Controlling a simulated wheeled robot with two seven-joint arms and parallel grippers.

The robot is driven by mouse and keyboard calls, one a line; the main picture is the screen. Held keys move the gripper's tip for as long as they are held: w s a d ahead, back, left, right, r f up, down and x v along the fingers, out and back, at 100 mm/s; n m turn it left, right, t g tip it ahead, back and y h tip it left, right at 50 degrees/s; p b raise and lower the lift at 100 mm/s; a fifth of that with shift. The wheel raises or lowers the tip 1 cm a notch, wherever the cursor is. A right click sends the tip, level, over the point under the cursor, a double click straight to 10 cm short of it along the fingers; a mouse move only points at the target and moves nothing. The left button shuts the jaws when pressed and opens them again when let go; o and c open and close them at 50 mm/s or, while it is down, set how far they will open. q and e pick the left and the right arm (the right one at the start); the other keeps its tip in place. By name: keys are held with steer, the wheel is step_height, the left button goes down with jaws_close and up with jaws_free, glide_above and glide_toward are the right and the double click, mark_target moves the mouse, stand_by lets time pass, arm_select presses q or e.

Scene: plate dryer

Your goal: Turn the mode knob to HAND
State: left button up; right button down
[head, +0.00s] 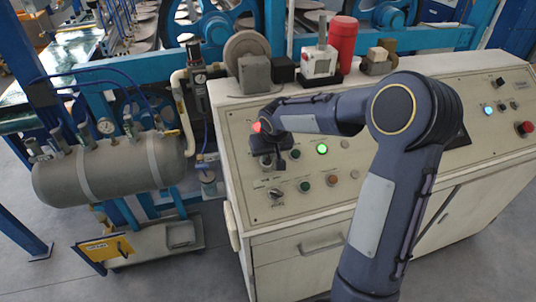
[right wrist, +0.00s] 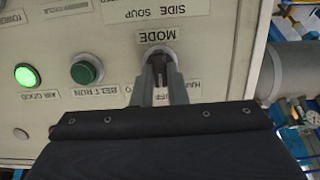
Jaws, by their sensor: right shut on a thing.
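The mode knob (right wrist: 157,55) is on the sloped face of the cream control panel (head: 355,199). In the right wrist view it appears under an upside-down MODE label (right wrist: 156,36). My right gripper (right wrist: 160,72) is shut on the knob, one grey finger on each side of its dark handle. The fingers partly cover the labels below, where parts of OFF and HAND show. The handle's exact pointing cannot be told. In the head view my right gripper (head: 267,161) hides the knob. My left gripper is not in view.
A green belt run button (right wrist: 86,68) and a lit green air good lamp (right wrist: 27,76) sit beside the knob. Another selector knob (head: 276,193) and small buttons are nearer the panel's front. A red stop button (head: 525,128) is far right. A grey tank (head: 110,172) stands left.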

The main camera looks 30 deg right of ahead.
steer(key=shift+n, duration=0.4)
steer(key=n+b, duration=0.2)
steer(key=n, duration=0.1)
steer(key=shift+a+h, duration=0.15)
steer(key=shift+h, duration=0.15)
steer(key=shift+a+n+h+b, duration=0.1)
steer(key=shift+n+h+b, duration=0.4)
steer(key=shift+n, duration=1.9)
steer(key=c, duration=1.4)
jaws_free()
steer(key=shift+c, duration=0.2)
steer(key=b+v, duration=0.1)
steer(key=v, duration=0.7)
